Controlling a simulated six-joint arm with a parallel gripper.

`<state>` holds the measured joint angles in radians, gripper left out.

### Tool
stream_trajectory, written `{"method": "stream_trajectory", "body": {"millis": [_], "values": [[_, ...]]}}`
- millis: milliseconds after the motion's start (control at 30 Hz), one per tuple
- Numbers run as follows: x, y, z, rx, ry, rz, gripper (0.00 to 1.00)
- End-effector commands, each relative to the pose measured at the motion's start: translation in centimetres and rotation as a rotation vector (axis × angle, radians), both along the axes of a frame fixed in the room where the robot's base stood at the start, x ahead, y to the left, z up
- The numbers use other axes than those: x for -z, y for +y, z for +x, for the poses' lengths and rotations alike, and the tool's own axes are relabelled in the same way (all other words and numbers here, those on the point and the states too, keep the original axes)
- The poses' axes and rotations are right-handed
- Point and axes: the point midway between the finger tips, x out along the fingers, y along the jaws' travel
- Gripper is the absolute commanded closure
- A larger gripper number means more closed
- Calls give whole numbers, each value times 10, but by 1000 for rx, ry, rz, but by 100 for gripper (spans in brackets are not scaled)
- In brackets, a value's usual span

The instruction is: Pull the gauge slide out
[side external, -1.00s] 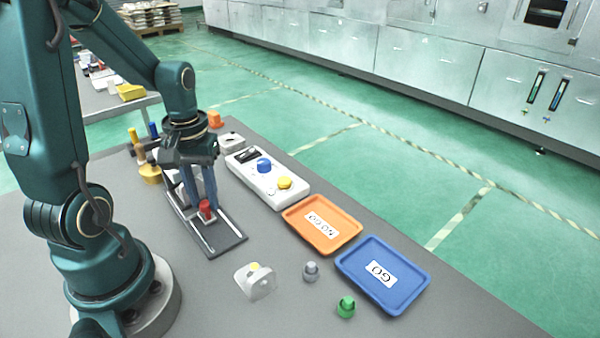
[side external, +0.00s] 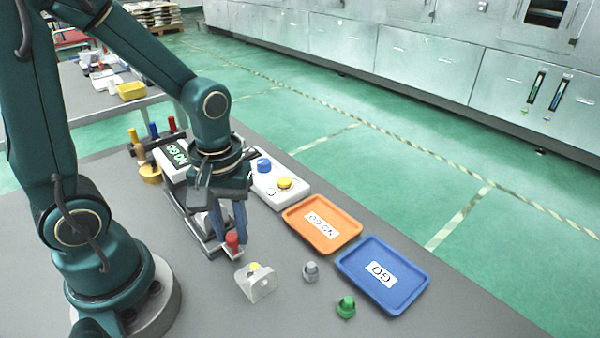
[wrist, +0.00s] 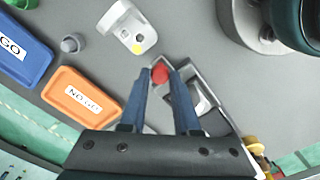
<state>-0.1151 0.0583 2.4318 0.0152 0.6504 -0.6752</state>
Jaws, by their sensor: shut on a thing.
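The gauge slide's red knob (side external: 232,240) is at the front end of the dark slide track (side external: 203,238). My gripper (side external: 233,236) points down with its blue fingers shut on the red knob. The knob also shows between the fingertips in the wrist view (wrist: 160,74). A pale metal part sits on the slide behind the knob, mostly hidden by my gripper.
A white block with a yellow spot (side external: 257,283) lies close to the knob's front right. Grey (side external: 311,271) and green (side external: 346,308) knobbed pieces stand beyond it. An orange NO GO tray (side external: 345,240), blue GO tray (side external: 415,290) and button box (side external: 298,193) are to the right.

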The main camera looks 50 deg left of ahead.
Motion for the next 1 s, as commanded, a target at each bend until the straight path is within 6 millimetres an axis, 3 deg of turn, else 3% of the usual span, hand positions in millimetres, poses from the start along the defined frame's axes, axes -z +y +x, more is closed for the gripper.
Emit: {"method": "stream_trajectory", "body": {"millis": [267, 300, 333, 367, 733, 1000], "values": [[0, -4, 2, -9, -5, -12, 100], [0, -4, 2, -9, -5, -12, 55], [0, -4, 2, -9, -5, -12, 43], [0, -4, 2, -9, -5, -12, 40], [-4, -3, 2, -8, -4, -10, 40], [-34, -3, 2, -8, -9, -9, 40]]}}
